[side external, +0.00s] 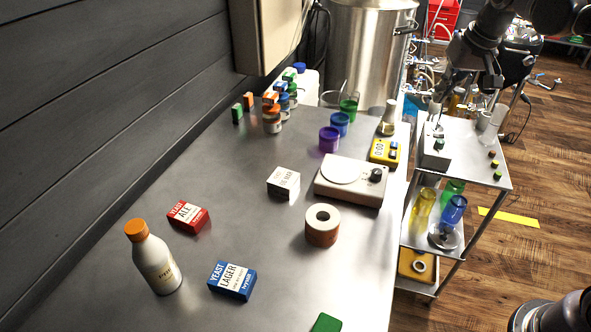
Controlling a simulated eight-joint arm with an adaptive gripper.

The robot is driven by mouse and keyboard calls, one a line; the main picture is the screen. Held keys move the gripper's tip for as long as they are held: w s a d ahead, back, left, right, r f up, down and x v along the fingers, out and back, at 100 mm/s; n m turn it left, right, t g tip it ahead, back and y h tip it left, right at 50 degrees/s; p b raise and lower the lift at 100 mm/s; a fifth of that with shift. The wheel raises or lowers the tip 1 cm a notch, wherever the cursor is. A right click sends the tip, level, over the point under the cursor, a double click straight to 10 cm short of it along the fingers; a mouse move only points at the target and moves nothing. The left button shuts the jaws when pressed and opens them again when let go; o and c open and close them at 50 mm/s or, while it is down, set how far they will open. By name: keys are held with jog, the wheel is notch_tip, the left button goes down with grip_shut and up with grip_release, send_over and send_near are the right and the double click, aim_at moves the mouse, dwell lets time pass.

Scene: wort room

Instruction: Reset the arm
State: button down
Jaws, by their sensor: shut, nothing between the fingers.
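My gripper (468,78) is at the upper right, on the end of my dark arm that comes in from the top right corner. It hangs above the far end of the small metal cart (495,172) and appears clear of its top. It is shut and holds nothing. Its fingertips are small and dark here, and bottles behind them make their outline hard to read.
The steel table (225,170) holds a white bottle (158,262), a red yeast box (188,215), a blue yeast box (232,280), a tape roll (322,225), a scale (351,181) and colored cups (329,139). A large steel tank (362,55) stands behind.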

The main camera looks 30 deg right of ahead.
jog(key=s+a+f+n+t, duration=0.1)
jog(key=s+a+f+n, duration=0.1)
jog(key=s+a+f, duration=0.2)
jog(key=s+a+f+n+t, duration=0.2)
jog(key=s+a+f, duration=0.3)
jog(key=s, duration=0.6)
jog(key=shift+s+a+f, duration=0.25)
jog(key=shift+s+a, duration=0.05)
dwell(0.4)
